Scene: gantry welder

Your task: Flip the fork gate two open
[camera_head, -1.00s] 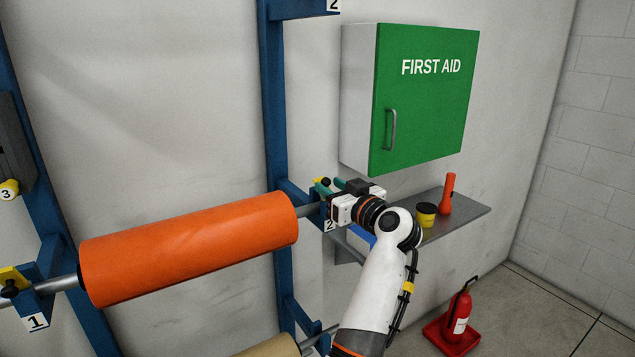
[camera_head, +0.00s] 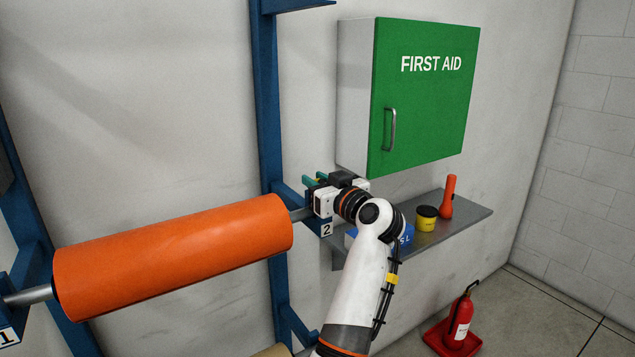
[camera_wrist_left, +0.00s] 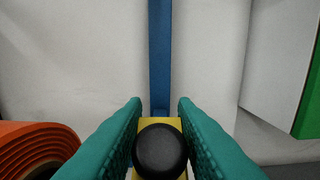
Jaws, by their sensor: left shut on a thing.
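Fork gate two is a yellow piece (camera_wrist_left: 145,125) with a round black knob (camera_wrist_left: 160,152), seen in the left wrist view. It belongs to the blue fork arm marked 2 (camera_head: 326,230), which holds the right end of the orange roll's shaft. My left gripper (camera_head: 314,181) is at this fork, its teal fingers shut on the knob, one on each side. In the head view the gripper body hides the gate. My right gripper is out of view.
The orange roll (camera_head: 175,258) lies left of the gripper on blue uprights (camera_head: 268,110). A green first aid cabinet (camera_head: 422,100) hangs above right. A grey shelf (camera_head: 460,218) below it holds a yellow tub (camera_head: 426,218) and red torch (camera_head: 447,196). A fire extinguisher (camera_head: 459,322) stands below.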

